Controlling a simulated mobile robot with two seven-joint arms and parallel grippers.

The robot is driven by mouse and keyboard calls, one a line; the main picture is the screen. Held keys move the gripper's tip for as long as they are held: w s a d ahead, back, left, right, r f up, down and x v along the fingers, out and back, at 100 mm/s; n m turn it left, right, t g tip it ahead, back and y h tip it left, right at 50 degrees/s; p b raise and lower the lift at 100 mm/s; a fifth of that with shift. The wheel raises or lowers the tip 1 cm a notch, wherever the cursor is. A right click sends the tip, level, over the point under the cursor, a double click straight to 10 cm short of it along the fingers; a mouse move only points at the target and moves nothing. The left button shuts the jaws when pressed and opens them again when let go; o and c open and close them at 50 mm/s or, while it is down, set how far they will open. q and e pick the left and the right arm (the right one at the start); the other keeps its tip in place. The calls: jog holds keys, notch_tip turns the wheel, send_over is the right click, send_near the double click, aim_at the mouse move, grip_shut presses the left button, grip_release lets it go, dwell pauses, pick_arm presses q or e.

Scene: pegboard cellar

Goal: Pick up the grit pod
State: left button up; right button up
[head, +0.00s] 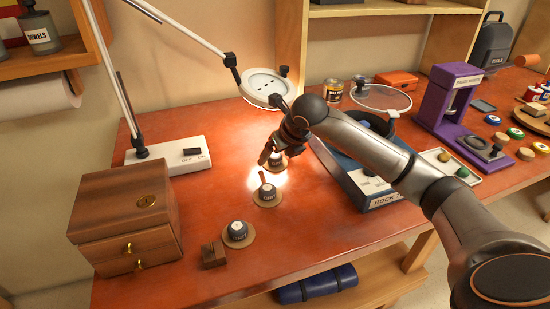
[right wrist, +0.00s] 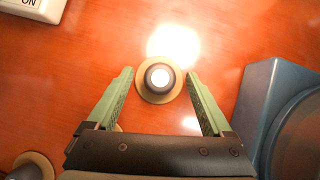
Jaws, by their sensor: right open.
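Three dark pods with pale tops sit on round tan coasters in a row on the red-brown bench. The far pod (head: 279,162) is partly hidden by my right gripper, the middle pod (head: 267,191) is clear, and the near pod (head: 237,230) is closest to me. Their labels are too small to read, so I cannot tell which is the grit pod. My right gripper (head: 267,158) is open and empty above the far pod. In the right wrist view this pod (right wrist: 159,77) shows between the open green fingertips (right wrist: 160,75), apparently untouched. My left gripper is out of view.
A blue rock tumbler (head: 375,200) stands right of the pods, under my right forearm. A white lamp base (head: 170,157) and a wooden drawer box (head: 125,215) stand left. A small wooden block (head: 213,254) lies near the front. The lamp head (head: 264,86) hangs behind the gripper.

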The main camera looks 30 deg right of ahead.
grip_shut()
dwell(0.6)
